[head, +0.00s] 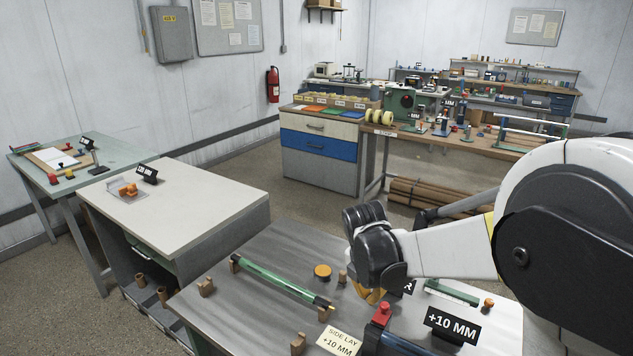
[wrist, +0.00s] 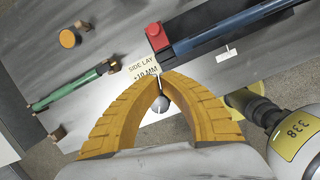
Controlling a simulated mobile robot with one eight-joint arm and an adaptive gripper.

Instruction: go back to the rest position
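My gripper (wrist: 160,76) has two ribbed orange fingers that curve together until their tips meet or nearly meet. I see nothing clearly held between the tips. A grey ball-shaped knob (wrist: 160,104) shows in the gap behind the tips; whether it touches the fingers I cannot tell. In the head view the gripper (head: 370,295) points down over the near grey table (head: 235,300), mostly hidden by my own wrist. Below it are a red block (wrist: 154,36) on a dark blue bar (wrist: 225,32) and a cream "SIDE LAY +10 MM" card (head: 340,341).
A green rod (head: 280,281) rests on wooden blocks, beside an orange-topped disc (head: 322,271). A black "+10 MM" sign (head: 451,326) stands at the right. A white-topped cabinet (head: 200,205) is to the left. Floor (head: 330,205) is open behind the table.

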